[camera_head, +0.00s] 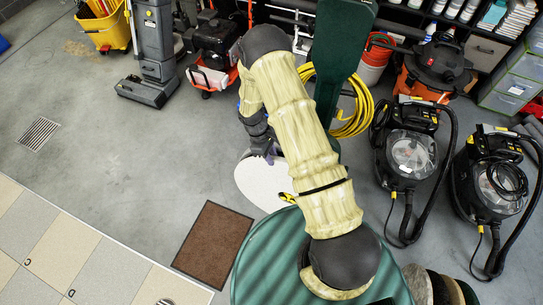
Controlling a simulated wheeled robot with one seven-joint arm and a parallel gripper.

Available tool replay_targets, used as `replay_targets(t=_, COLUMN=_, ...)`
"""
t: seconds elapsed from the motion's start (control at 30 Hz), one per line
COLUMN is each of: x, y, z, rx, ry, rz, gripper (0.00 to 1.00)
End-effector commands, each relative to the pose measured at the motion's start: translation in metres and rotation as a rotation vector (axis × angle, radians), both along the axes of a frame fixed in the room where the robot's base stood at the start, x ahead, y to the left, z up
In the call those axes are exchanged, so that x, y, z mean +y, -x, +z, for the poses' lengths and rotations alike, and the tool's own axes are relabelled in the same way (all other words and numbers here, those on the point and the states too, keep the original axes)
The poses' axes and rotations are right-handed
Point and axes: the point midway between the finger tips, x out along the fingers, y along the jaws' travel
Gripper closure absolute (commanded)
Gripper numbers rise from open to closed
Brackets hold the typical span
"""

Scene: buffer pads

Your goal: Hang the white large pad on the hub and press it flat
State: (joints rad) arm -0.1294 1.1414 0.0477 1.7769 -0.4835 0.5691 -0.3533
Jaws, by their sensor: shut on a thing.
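A large white round pad (262,184) shows at the middle of the head view, partly hidden behind my arm. My gripper (268,154) is at the pad's upper edge and is shut on it; my arm hides part of the fingers. The pad's height above the floor is hard to tell. I cannot make out the hub in this view.
Several pads (418,284) stand in a row at the lower right. A brown mat (213,238) lies on the floor left of my base. Two black vacuum machines (410,150) stand at right, with a yellow hose (358,112) nearby.

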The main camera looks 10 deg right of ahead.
Motion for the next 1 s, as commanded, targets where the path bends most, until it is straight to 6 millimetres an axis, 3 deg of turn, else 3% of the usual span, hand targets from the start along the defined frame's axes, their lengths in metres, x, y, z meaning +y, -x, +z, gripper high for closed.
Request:
replay_targets(t=0.5, x=0.0021, y=-0.0053, z=0.0077, rx=-0.007, ry=-0.002, rz=0.001, gripper=0.90)
replay_targets(t=0.53, x=0.0021, y=-0.0053, z=0.0077, rx=-0.007, ry=-0.002, rz=0.001, gripper=0.75)
replay_targets(t=0.67, x=0.0019, y=-0.0044, z=0.0069, rx=-0.006, ry=-0.002, rz=0.001, gripper=0.52)
replay_targets(t=1.0, x=0.0015, y=-0.0036, z=0.0069, rx=-0.003, ry=-0.001, rz=0.001, gripper=0.52)
